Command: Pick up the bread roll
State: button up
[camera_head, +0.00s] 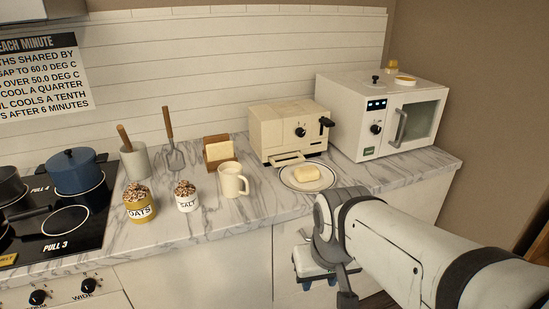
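A pale, rounded bread roll (307,174) lies on a white plate (286,180) with a dark rim, on the marble counter in front of the toaster-like appliance. My gripper (326,281) is in front of the counter's front edge, lower than the plate and to its right in the picture. It is apart from the roll. My wrist partly hides the gripper, and whether its fingers are open or shut is unclear.
A cream appliance (289,132) with a dark lever stands behind the plate, and a white microwave (382,116) to its right. A mug (232,181), salt jar (187,197) and oats jar (139,204) stand left. The stove (55,215) holds a blue pot (75,173).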

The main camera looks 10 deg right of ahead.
aim_at(304, 174)
jog(key=z, duration=0.05)
jog(key=i, duration=1)
jog(key=u, duration=0.05)
